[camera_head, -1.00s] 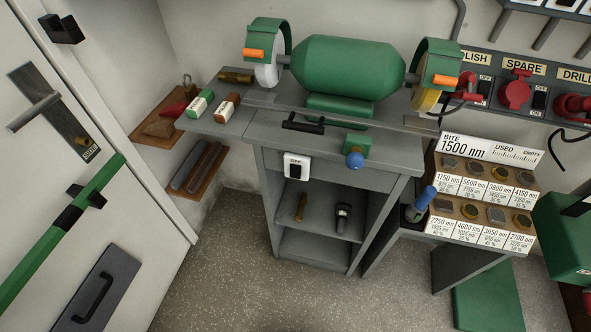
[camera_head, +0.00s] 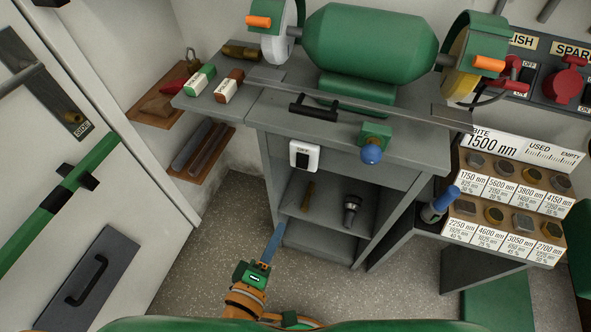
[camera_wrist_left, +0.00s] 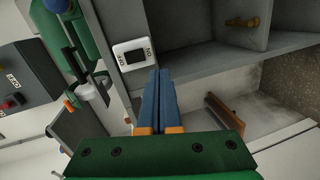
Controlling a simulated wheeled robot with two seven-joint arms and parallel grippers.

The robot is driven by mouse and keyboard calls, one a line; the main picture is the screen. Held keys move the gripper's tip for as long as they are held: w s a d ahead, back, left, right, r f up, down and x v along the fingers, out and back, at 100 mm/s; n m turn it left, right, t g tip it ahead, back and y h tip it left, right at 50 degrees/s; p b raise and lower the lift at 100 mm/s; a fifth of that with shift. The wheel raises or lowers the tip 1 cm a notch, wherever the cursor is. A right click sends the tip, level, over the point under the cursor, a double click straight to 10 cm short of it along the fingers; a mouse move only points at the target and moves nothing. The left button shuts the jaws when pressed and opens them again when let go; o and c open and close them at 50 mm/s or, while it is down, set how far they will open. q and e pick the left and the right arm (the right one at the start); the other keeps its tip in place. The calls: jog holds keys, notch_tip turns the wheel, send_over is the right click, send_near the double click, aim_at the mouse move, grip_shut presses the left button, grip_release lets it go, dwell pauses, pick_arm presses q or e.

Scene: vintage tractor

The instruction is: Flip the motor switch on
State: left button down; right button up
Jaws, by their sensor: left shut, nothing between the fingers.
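The motor switch (camera_head: 304,157) is a white plate with a black rocker on the front of the grey workbench (camera_head: 350,172), under its top. OFF is readable at its upper edge in the head view. In the left wrist view the switch (camera_wrist_left: 134,54) shows ON and OFF marks at opposite ends. Which way the rocker is tipped I cannot tell. My left gripper (camera_head: 278,228) is shut and empty, its blue fingers pointing up, below and left of the switch and apart from it. In the wrist view the closed fingertips (camera_wrist_left: 158,72) lie just beside the switch plate.
The green grinder motor (camera_head: 370,45) stands on the bench top. A black handle (camera_head: 313,109) and a blue knob (camera_head: 371,154) sit near the switch. Open shelves below hold a bolt (camera_head: 352,211). The floor (camera_head: 200,275) at left is free.

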pick_arm(q)
jog(key=r, duration=0.1)
jog(key=r+n, duration=0.1)
jog(key=r+n+t, duration=0.1)
jog(key=shift+w+a+r, duration=0.15)
jog(key=shift+w, duration=0.15)
send_near(301, 168)
jog(key=x, duration=0.6)
jog(key=shift+w+p, duration=0.35)
jog(key=shift+p, duration=0.05)
